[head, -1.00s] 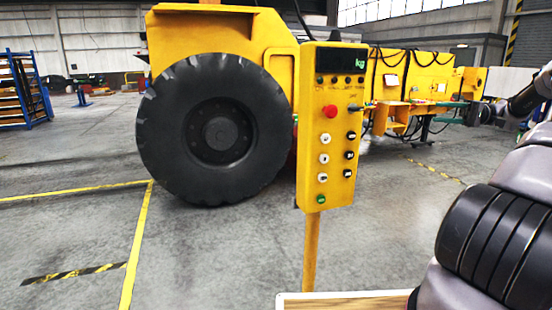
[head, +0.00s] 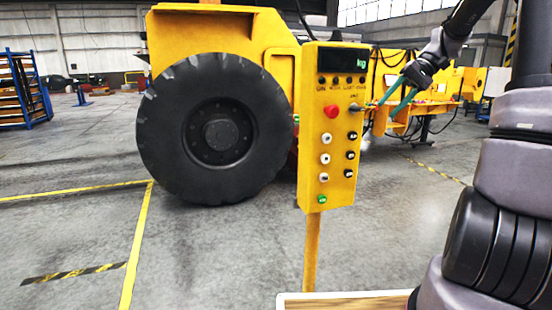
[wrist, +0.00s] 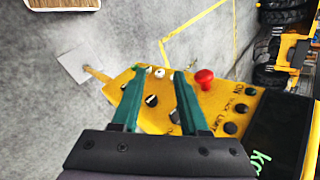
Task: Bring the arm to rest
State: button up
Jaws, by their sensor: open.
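My gripper (head: 380,112) is open, its two teal fingers pointing down and left toward the right side of the yellow control box (head: 312,150) in the head view. In the wrist view my gripper (wrist: 159,73) shows two spread fingers with the face of the yellow control box (wrist: 245,80) behind them. A black knob (wrist: 151,100) shows in the gap between the fingers. Nothing is held. I cannot tell how far the fingertips are from the box. My arm rises along the right edge of the head view and bends over toward the box.
The box has a red button (head: 331,111), a black selector (head: 356,107), a green button (head: 321,199) and a lit display (head: 342,61). It stands on a yellow post (head: 311,250). A large tyre (head: 215,130) and yellow machine stand behind. Open floor (head: 80,230) lies left.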

jog(key=s+a+r+m+t+h, duration=0.1)
jog(key=s+a+t+h, duration=0.2)
jog(key=s, duration=0.7)
jog(key=s+a+r+m+t+h, duration=0.1)
jog(key=s+a+r+t+h, duration=0.1)
jog(key=s+t, duration=0.4)
jog(key=s+a+h, duration=0.1)
jog(key=s, duration=0.3)
jog(key=shift+s+a+m, duration=0.3)
jog(key=shift+a+m, duration=0.1)
